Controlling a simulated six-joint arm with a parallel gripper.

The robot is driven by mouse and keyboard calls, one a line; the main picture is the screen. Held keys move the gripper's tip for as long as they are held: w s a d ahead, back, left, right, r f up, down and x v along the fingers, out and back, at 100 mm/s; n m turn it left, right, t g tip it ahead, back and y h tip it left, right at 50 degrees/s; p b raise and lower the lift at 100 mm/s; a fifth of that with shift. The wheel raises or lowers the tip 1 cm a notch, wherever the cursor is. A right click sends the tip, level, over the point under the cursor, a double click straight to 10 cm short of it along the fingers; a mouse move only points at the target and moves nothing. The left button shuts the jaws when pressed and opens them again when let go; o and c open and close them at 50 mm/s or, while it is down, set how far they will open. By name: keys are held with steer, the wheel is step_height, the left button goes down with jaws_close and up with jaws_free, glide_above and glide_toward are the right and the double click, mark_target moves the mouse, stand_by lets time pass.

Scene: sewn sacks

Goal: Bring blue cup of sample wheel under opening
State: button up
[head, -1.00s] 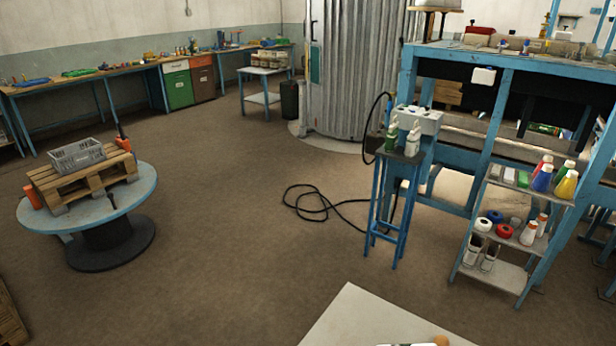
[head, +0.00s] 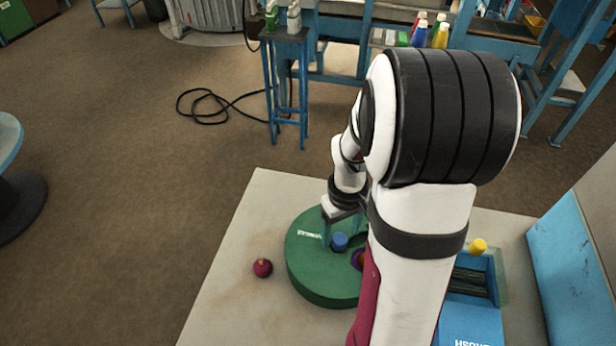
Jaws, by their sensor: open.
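The green sample wheel (head: 310,275) lies on the pale table, partly hidden by my arm. The blue cup (head: 339,241) is on the wheel's upper side, toward its far part. A purple cup (head: 357,260) shows beside it at the arm's edge, mostly hidden. My gripper (head: 336,227) points down over the wheel, right by the blue cup. It is open; whether a finger touches the cup I cannot tell. No opening is visible; my arm covers the wheel's right part.
A dark red ball (head: 262,267) sits on the pale table (head: 235,300) left of the wheel. A blue box (head: 470,322) with a yellow knob (head: 478,246) stands to the right. A blue stand (head: 285,90) and black cable (head: 210,108) are beyond the table.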

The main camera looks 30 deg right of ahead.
steer(key=shift+f, duration=0.9)
jaws_close()
stand_by(0.8)
